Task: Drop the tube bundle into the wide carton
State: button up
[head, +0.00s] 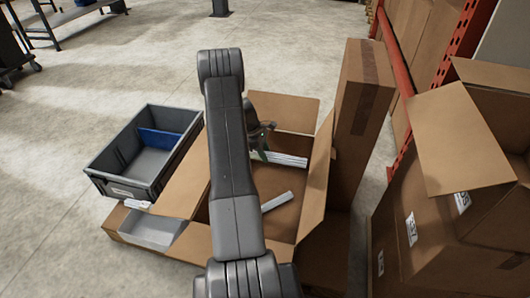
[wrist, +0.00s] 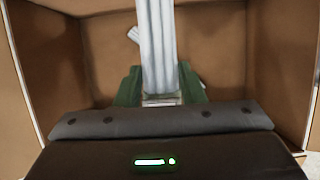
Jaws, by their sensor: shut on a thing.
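A bundle of white tubes (head: 285,159) is held by my gripper (head: 260,153) over the open wide carton (head: 316,185). In the wrist view the tube bundle (wrist: 157,45) stands out between the green fingers of my gripper (wrist: 160,88), which are shut on it. The carton's brown inside walls (wrist: 50,65) surround the bundle in that view. Another white tube piece (head: 277,201) lies on the carton floor. In the wrist view a small white end (wrist: 133,34) shows left of the bundle. My arm hides the carton's middle and left part.
A grey crate with a blue divider (head: 135,175) stands left of the carton. A grey tray (head: 150,229) sits in front of it. A tall carton (head: 362,110) stands right behind; more open cartons (head: 450,205) and a red rack (head: 391,45) are at the right.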

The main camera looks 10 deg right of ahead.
notch_tip(320, 180, down, 4)
jog(key=shift+f+b, duration=0.1)
jog(key=shift+b, duration=0.7)
jog(key=o, duration=1.1)
jog(key=shift+r, duration=0.2)
jog(key=p+v, duration=0.2)
jog(key=v, duration=1.1)
jog(key=shift+w+a+r, duration=0.1)
jog(key=shift+r, duration=0.2)
jog(key=shift+f, duration=0.15)
